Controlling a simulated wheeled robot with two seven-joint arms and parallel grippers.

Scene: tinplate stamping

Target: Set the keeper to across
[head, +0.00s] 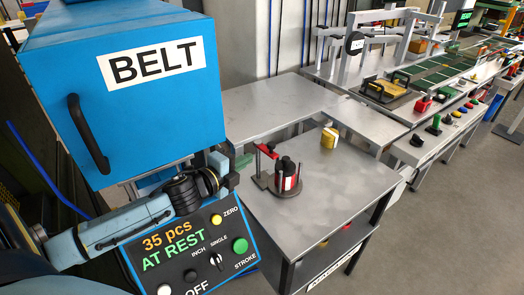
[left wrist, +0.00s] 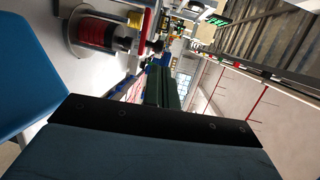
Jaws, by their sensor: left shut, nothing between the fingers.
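On the steel table stands a round dark base with a black and red cylinder (head: 287,174) on it. Next to it is a post with a red arm (head: 266,150), which looks like the keeper. In the left wrist view the cylinder (left wrist: 95,33) and red arm (left wrist: 147,24) show at the upper left. I cannot tell surely which way the red arm points. My left gripper (head: 243,161) is left of the red arm and apart from it. Its dark green fingers (left wrist: 168,88) are shut and empty. My right gripper is not in view.
A blue box marked BELT (head: 140,100) with a black handle stands close at left, above a control panel (head: 190,245) with a selector and buttons. The table's right part (head: 340,185) is clear.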

